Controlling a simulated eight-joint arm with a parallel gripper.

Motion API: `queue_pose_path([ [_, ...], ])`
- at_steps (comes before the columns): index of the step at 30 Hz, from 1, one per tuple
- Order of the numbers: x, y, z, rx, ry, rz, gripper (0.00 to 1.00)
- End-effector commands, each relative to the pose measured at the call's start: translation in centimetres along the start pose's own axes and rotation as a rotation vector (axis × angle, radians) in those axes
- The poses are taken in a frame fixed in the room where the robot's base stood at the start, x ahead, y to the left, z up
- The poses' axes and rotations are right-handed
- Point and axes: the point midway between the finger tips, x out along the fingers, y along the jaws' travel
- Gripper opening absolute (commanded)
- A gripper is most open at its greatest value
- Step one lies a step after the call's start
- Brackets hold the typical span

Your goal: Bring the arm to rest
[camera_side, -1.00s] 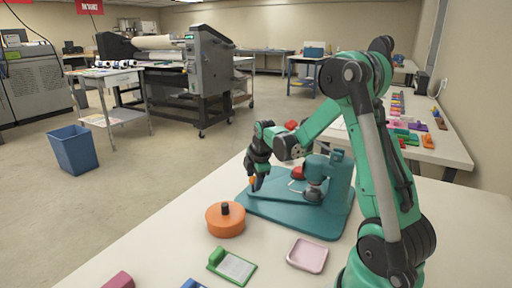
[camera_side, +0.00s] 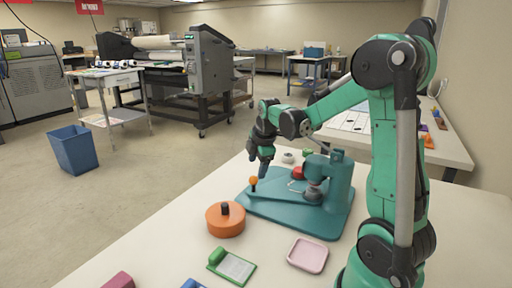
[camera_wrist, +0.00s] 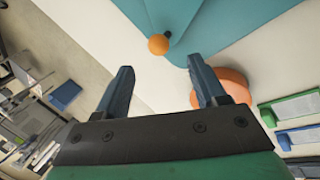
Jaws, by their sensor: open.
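My green arm reaches out over the white table in the side view. My gripper (camera_side: 263,166) hangs in the air above the left corner of the teal press (camera_side: 290,212). In the wrist view my gripper (camera_wrist: 160,68) has its two dark fingers well apart with nothing between them. The press's orange knob (camera_side: 253,181) sits at the end of its lever, just below and apart from the fingertips. The knob also shows in the wrist view (camera_wrist: 158,44), beyond the fingers.
An orange round pot (camera_side: 225,220) with a dark knob stands in front of the press. A pink tray (camera_side: 307,254) and a green clipboard-like item (camera_side: 232,265) lie nearer the camera. A blue bin (camera_side: 73,149) stands on the floor at left. Bare tabletop lies between these things.

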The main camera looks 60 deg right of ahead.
Motion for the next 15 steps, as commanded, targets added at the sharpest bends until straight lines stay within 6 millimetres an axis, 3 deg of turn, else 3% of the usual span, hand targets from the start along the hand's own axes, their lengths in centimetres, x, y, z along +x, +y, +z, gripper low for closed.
queue_pose_path([
  [9,-0.3,-0.1,-0.4,0.015,0.005,0.004,0.64],
  [11,-0.9,-0.4,-1.3,0.046,0.015,0.013,0.64],
  [15,-3.6,-2.4,-5.2,0.217,0.072,0.049,0.64],
])
